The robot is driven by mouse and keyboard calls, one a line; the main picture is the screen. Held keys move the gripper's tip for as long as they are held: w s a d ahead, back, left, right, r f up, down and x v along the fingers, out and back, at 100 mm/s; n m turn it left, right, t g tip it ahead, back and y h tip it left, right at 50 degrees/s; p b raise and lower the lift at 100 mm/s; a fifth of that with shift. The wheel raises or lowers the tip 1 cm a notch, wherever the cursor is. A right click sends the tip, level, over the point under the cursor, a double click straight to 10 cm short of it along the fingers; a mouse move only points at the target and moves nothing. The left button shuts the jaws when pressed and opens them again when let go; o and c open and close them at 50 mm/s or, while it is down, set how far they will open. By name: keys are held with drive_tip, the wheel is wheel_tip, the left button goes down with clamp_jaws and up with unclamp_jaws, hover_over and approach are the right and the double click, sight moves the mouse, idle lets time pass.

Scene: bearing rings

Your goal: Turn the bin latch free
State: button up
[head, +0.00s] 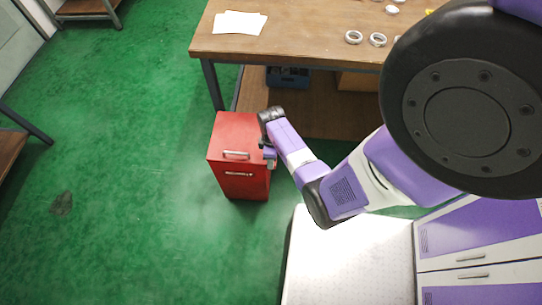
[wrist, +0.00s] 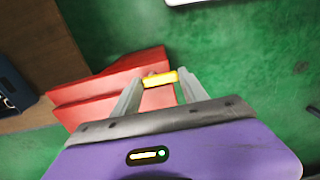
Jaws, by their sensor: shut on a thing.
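The red bin (head: 230,131) stands on the green floor in front of the wooden workbench, with its lid down. In the wrist view the red bin (wrist: 100,98) shows beyond and to the left of my fingers. My gripper (wrist: 160,84) is shut on the yellow latch (wrist: 159,79) at the bin's edge, one finger on each side. In the head view my gripper (head: 269,157) is at the right side of the bin, and the latch is hidden there. How far the latch is turned I cannot tell.
The bin has silver handles on its lid (head: 237,154) and front (head: 238,174). The workbench (head: 300,38) bears paper sheets (head: 239,22) and several metal rings (head: 354,37). A blue crate (head: 287,78) is on its lower shelf. The floor left of the bin is clear.

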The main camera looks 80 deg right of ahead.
drive_tip(key=shift+n, duration=0.3)
drive_tip(key=o, duration=1.4)
drive_tip(key=shift+r, duration=0.15)
wheel_tip(320, 180, up, 8)
drive_tip(key=shift+f+p, duration=0.25)
drive_tip(key=shift+p, duration=0.35)
